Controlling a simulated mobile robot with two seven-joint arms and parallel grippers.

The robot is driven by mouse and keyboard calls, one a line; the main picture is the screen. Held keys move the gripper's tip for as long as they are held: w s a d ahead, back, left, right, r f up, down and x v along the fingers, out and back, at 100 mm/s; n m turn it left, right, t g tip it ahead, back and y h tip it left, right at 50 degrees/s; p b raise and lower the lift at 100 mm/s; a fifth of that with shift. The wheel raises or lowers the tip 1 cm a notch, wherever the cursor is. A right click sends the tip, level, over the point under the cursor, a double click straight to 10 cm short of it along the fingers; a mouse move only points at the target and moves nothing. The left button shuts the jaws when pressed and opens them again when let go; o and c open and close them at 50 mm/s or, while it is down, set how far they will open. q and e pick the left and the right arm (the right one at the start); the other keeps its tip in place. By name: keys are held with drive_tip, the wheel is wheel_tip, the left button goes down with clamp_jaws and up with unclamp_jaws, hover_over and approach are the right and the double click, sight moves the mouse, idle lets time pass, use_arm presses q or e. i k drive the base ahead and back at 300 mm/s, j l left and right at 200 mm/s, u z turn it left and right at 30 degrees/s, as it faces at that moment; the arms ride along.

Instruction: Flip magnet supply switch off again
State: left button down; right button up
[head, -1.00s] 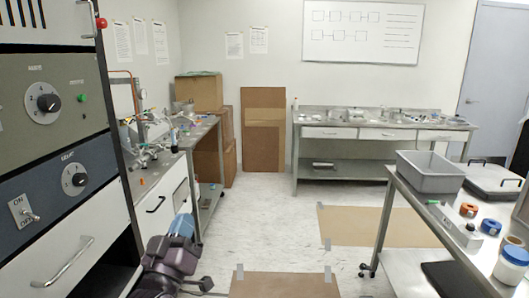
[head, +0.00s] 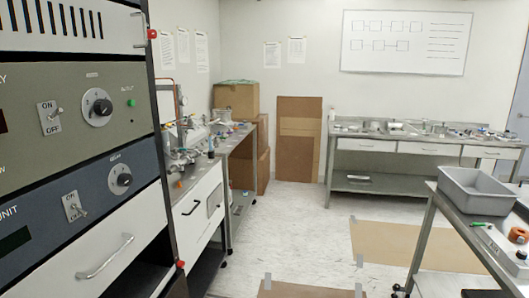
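The rack at the left holds an olive-green panel (head: 75,83) whose cut-off label ends in "LY". Its toggle switch (head: 50,117) has ON printed above and OFF below; the small lever appears tilted up and to the right, toward ON. A blue-grey panel (head: 105,208) below has a label ending in "UNIT". Its toggle switch (head: 73,206) has a lever that appears tilted down, toward OFF. Neither of my grippers is in the head view, and nothing touches either switch.
Both panels have round knobs, the upper one (head: 97,107) beside its switch. A drawer handle (head: 104,257) sticks out below. A steel bench (head: 240,146) stands beyond the rack. A grey tub (head: 477,190) sits on a cart at right. The central floor (head: 303,220) is clear.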

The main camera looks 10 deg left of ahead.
sight(58, 111)
drive_tip(key=u, duration=1.35)
